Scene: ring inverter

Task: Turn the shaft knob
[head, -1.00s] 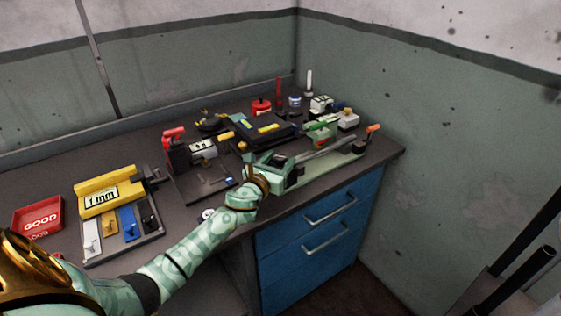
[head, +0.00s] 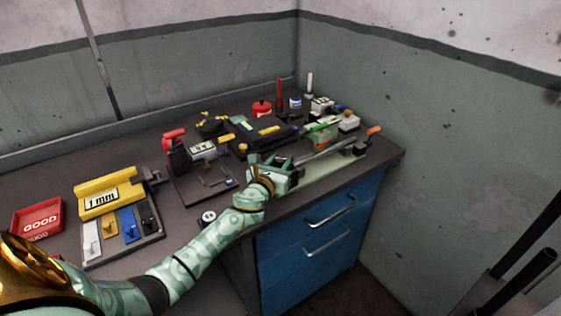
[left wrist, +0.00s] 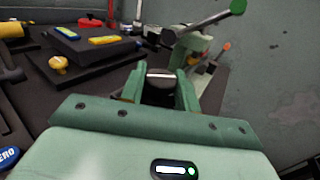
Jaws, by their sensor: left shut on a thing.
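My left gripper (head: 284,163) is at the left end of a long grey shaft (head: 330,150) on a bench fixture with a pale green base (head: 325,168). In the left wrist view its two green fingers (left wrist: 160,84) are closed on a short, dark metallic knob-like piece (left wrist: 161,78), which I take to be the shaft knob. In the head view the fingers mostly hide this piece. A lever with a green grip (head: 318,126) rises from the fixture; it also shows in the left wrist view (left wrist: 238,7). My right gripper is not in view.
An orange-tipped handle (head: 374,130) stands at the fixture's right end. A black block with yellow labels (head: 262,132) lies behind. Blue drawers (head: 310,235) are below.

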